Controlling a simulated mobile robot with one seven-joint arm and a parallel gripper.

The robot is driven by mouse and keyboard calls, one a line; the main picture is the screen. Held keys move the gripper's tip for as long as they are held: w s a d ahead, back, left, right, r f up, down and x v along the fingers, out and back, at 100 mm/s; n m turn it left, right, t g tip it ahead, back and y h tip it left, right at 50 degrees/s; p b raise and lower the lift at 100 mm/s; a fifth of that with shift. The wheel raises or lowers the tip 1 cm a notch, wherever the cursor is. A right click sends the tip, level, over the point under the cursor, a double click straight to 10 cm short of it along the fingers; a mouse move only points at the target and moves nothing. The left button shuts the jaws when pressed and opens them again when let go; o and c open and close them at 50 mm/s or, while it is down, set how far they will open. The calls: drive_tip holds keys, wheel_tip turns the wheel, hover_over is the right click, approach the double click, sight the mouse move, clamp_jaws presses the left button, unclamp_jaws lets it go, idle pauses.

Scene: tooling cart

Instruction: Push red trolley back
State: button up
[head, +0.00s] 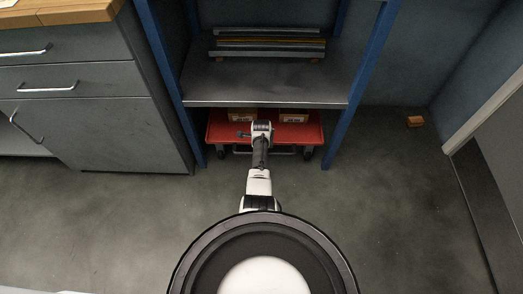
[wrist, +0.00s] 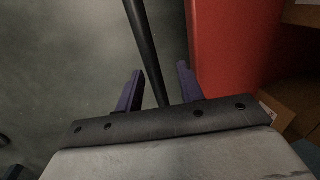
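The red trolley (head: 306,134) stands on the floor under the lower shelf of a blue-posted rack, with cardboard boxes (head: 293,117) on it. My gripper (head: 261,127) is at the middle of the trolley's front edge in the head view; its fingertips are hard to make out there. In the wrist view, the two dark purple fingers of my gripper (wrist: 159,88) are apart. A dark bar (wrist: 146,45) passes between them, with a visible gap on either side. The trolley's red side (wrist: 232,45) is just right of the right finger.
The rack's shelf (head: 265,86) hangs over the trolley, with blue posts (head: 348,95) on both sides. Grey drawers (head: 90,95) stand to the left. A small orange-brown block (head: 415,121) lies on the floor at right. The floor in front is clear.

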drive_tip(key=shift+s, duration=0.1)
drive_tip(key=p+v, duration=0.4)
drive_tip(key=v, duration=0.9)
drive_tip(key=shift+r, duration=0.35)
